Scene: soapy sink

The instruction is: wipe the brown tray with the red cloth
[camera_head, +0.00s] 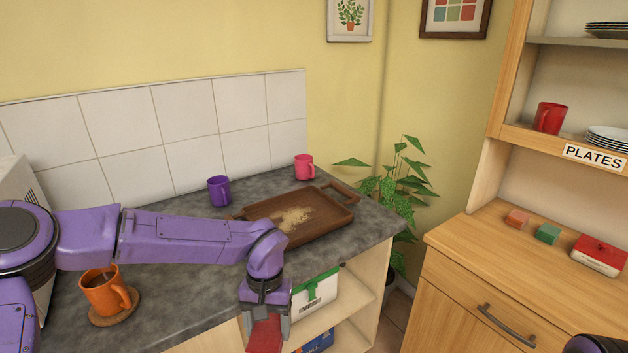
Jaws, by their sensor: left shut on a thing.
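The brown tray (332,222) is a wooden tray with a handle at each end. It lies on the grey counter, with a pale patch of crumbs (293,218) on its surface. My left gripper (266,325) is shut on the red cloth (265,339), which hangs down between the fingers and runs out of the bottom of the picture. This gripper appears in front of the counter's front edge, nearer to me than the tray and apart from it. My left forearm covers part of the tray's left end. My right gripper is not in view.
A purple mug (219,191) and a pink mug (304,167) stand behind the tray. An orange mug (104,291) with dark contents stands on a coaster at the left. The counter (180,283) is otherwise largely clear. A wooden cabinet (450,285) stands at the right.

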